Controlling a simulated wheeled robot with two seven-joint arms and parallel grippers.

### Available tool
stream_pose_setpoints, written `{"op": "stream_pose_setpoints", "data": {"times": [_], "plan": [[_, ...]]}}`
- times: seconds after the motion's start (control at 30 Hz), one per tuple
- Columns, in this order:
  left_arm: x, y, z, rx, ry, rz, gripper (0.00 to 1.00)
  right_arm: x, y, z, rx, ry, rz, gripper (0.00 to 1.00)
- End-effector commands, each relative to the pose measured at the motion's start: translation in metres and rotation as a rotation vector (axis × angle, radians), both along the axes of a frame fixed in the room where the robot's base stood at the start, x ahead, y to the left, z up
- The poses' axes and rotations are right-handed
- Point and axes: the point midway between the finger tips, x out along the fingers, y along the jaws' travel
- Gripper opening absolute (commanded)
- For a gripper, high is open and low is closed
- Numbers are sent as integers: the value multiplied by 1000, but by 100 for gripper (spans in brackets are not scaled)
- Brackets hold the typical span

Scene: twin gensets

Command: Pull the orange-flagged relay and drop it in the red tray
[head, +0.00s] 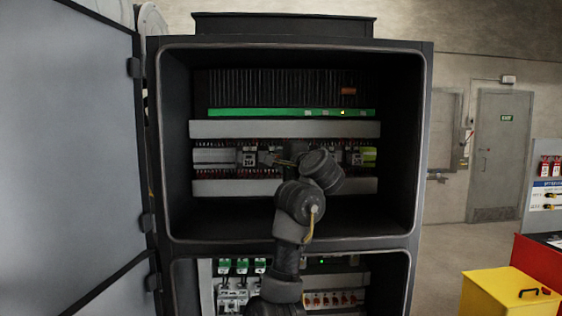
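One of my arms rises from the bottom middle into the open upper bay of the cabinet; I take it for my right. Its gripper (283,161) points left at the row of small relays and terminals (228,157). The fingers are small and dark, so I cannot tell whether they are open or hold anything. No orange-flagged relay can be made out; the wrist hides part of the row. A small orange-brown part (348,91) sits higher, on the black finned block. I see no clear red tray. My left gripper is not in view.
The cabinet frame (424,150) surrounds the bay. Its grey door (70,150) stands open at left. White ducts (285,129) run above and below the row. A yellow box (510,293) and a red bench or cabinet (540,262) stand at lower right. Floor shows between.

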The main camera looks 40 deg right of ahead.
Motion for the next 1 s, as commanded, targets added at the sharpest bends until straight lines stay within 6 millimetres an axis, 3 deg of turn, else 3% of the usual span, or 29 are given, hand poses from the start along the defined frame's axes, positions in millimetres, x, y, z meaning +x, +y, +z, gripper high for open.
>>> {"op": "stream_pose_setpoints", "data": {"times": [1.0], "plan": [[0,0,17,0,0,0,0,-14,10,2,-1,-1,-2,5]]}}
